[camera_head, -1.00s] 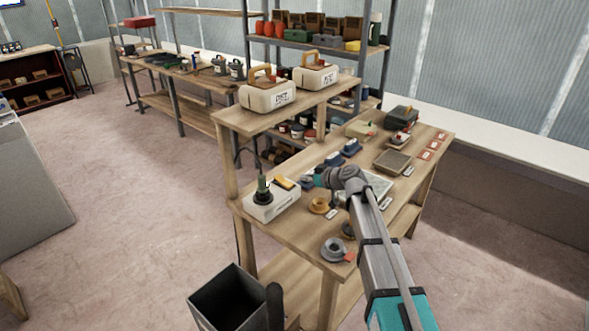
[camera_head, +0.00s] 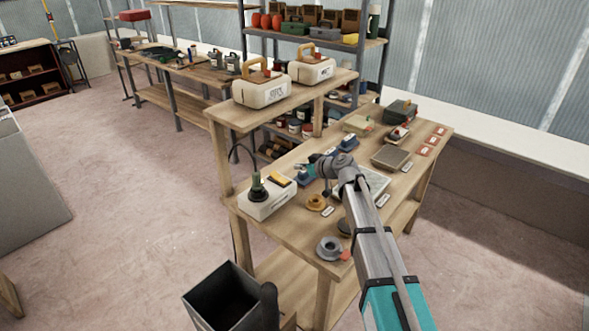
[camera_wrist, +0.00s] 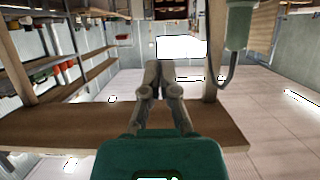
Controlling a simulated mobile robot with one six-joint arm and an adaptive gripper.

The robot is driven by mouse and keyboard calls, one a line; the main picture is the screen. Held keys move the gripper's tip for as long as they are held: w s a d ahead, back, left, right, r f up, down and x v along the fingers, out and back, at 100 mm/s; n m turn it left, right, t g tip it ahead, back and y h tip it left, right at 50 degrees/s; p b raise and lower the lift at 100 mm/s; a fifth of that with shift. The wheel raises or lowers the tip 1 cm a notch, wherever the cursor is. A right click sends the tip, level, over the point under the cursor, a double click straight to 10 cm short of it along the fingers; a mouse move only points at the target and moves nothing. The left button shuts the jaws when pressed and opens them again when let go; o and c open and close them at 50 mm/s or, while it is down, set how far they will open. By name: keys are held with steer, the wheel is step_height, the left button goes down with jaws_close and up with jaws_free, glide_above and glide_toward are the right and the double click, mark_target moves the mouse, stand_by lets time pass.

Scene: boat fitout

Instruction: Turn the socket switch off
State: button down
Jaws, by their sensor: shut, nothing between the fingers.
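A white box (camera_head: 259,205) sits at the left edge of the bench in the head view. It bears a dark green upright part (camera_head: 257,187) and a yellow rocker-like piece (camera_head: 280,180), and looks like the socket with its switch. The switch position is too small to tell. My gripper (camera_head: 308,170) is right of and behind the box, above the bench, apart from it. In the wrist view my gripper (camera_wrist: 160,84) is shut and empty. A grey-green part (camera_wrist: 240,25) with a dark cable shows at upper right there; I cannot tell whether it belongs to the socket.
A raised shelf (camera_head: 223,113) carries two white cases (camera_head: 262,90) behind the box. A dark bin (camera_head: 221,297) stands in front. Open floor lies left.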

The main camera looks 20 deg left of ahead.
steer(key=b, duration=0.4)
glide_above(279, 178)
steer(key=f, duration=0.4)
steer(key=shift+s+d+f, duration=0.2)
steer(key=shift+d+f, duration=0.15)
steer(key=shift+d, duration=0.05)
steer(key=shift+w+a+f+b, duration=0.1)
steer(key=shift+a+f+b, duration=0.15)
steer(key=shift+f+b, duration=0.45)
steer(key=shift+w+a+f+b, duration=0.1)
steer(key=shift+a+f+b, duration=0.15)
steer(key=shift+f+b, duration=0.45)
steer(key=shift+r, duration=0.1)
steer(key=shift+d, duration=0.1)
